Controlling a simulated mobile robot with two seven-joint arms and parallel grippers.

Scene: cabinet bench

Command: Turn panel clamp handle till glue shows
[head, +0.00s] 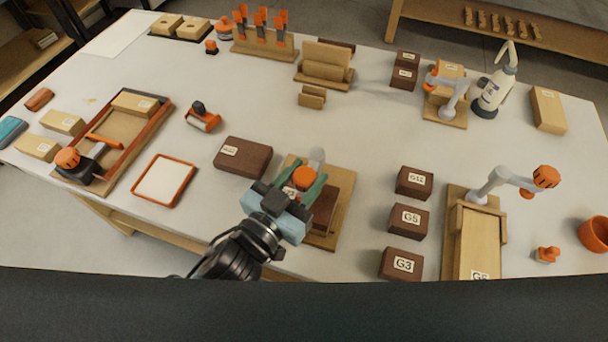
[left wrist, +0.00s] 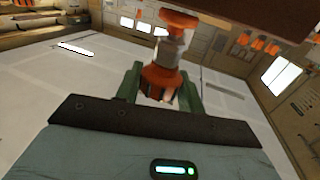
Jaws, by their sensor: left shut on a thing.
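A clamp with an orange handle (head: 305,176) and a grey arm (head: 317,157) stands on a light wooden base (head: 344,208) at the middle front of the bench. A dark brown block (head: 325,207) lies on that base, partly covered by my gripper. My left gripper (head: 305,182) has its green fingers on either side of the orange handle and is shut on it. In the left wrist view the orange handle (left wrist: 160,80) sits between the fingers, with a grey shaft (left wrist: 171,48) beyond it. The block's seam is hidden and I see no glue there. My right gripper is not in view.
Dark blocks stand on both sides: one (head: 243,157) to the left, and G12 (head: 414,182), G5 (head: 408,220) and G3 (head: 401,264) to the right. Another clamp (head: 505,182) stands further right. A white bottle (head: 493,92) stands at the back right.

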